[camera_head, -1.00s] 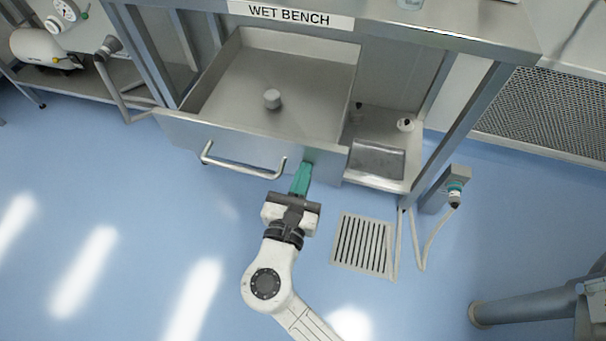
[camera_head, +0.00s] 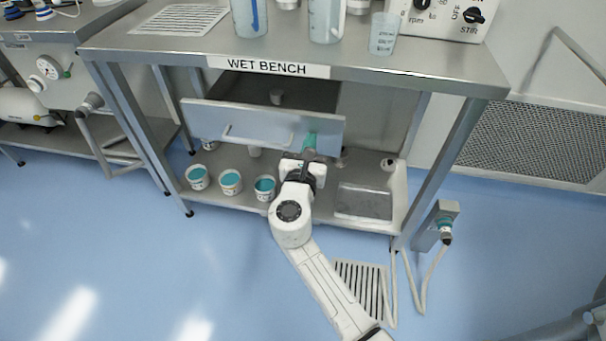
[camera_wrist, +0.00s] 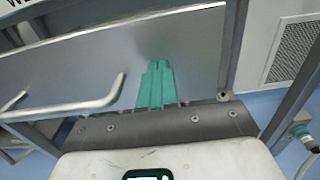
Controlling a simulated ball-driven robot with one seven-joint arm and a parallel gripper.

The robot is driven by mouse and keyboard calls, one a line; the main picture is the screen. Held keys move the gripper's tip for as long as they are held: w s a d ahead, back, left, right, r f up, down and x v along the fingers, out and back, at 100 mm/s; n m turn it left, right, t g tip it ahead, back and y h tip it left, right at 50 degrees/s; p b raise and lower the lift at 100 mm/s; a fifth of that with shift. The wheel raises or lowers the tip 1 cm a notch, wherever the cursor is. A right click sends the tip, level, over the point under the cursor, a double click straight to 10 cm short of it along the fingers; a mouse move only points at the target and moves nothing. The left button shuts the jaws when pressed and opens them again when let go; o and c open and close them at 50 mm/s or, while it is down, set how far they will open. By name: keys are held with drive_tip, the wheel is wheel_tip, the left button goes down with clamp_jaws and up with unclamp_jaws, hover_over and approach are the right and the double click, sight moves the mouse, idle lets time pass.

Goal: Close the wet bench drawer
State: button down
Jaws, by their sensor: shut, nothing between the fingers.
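The wet bench drawer (camera_head: 205,119) is partly open under the bench top, by less than half of what it was. A round knob-like object (camera_head: 276,97) stands inside it. The drawer's bar handle (camera_head: 258,140) is on its front panel, and it also shows at the left of the wrist view (camera_wrist: 70,108). My gripper (camera_head: 310,140) is shut and empty, with its green fingertips at the right part of the drawer front, right of the handle. In the wrist view the green fingers (camera_wrist: 157,82) point at the panel and appear to touch it.
Teal-filled tubs (camera_head: 231,182) stand on the lower shelf (camera_head: 330,208) below the drawer. Jugs and beakers (camera_head: 326,20) stand on the bench top (camera_head: 180,52). A bench leg (camera_head: 450,150) rises at the right, with a hose fixture (camera_head: 443,222) beside it.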

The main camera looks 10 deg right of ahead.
drive_tip(key=b+x, duration=0.4)
drive_tip(key=x, duration=0.5)
drive_tip(key=shift+w+d+f, duration=0.15)
drive_tip(key=shift+w, duration=0.4)
drive_tip(key=shift+w+d+r, duration=0.1)
drive_tip(key=shift+w+r, duration=0.1)
drive_tip(key=shift+r, duration=0.05)
drive_tip(key=shift+d+r, duration=0.1)
